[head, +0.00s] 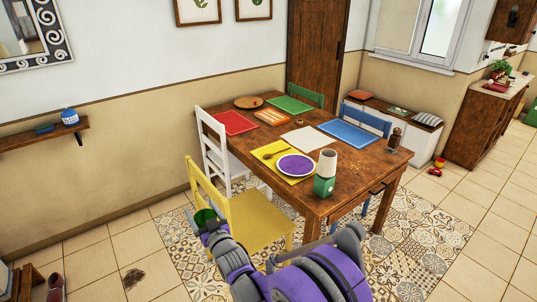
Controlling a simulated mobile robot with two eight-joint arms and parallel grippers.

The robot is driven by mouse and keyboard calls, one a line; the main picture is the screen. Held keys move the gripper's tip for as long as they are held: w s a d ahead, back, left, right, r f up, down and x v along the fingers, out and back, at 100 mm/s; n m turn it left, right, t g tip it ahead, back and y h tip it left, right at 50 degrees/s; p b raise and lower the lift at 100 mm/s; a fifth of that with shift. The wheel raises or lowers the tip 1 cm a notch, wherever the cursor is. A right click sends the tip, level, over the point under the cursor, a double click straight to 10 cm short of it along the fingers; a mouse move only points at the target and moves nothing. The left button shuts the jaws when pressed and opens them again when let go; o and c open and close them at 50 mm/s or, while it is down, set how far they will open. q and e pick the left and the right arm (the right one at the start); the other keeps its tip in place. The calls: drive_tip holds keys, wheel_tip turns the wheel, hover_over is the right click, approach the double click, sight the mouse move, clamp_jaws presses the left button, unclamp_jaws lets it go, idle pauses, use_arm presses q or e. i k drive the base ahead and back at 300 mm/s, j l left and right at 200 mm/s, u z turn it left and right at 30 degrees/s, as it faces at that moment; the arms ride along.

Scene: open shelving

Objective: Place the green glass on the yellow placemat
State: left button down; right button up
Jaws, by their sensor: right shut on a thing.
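The table (310,190) stands in the middle of the head view. The yellow placemat (263,152) lies on its near left side, with a purple plate (296,165) with a white rim on it. My right gripper (207,221) is low in front of the yellow chair, left of the table and apart from the placemat. It is shut on a green thing, which looks like the green glass (204,214); the fingers hide part of it. My left gripper is out of view.
A green container with a pale cylinder (326,163) stands by the plate at the table's near edge. The yellow chair (250,222) and white chair (214,140) stand close to the table. Red (234,123), green (290,104) and blue (349,134) placemats lie farther back.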

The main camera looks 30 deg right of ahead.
sight(266, 150)
drive_tip(key=i+j, duration=0.1)
drive_tip(key=i, duration=1.75)
drive_tip(key=i+j+z, duration=0.1)
drive_tip(key=i, duration=0.8)
drive_tip(key=z, duration=0.35)
drive_tip(key=i+z, duration=0.15)
drive_tip(key=z, duration=0.2)
drive_tip(key=j+z, duration=0.1)
drive_tip(key=z, duration=0.25)
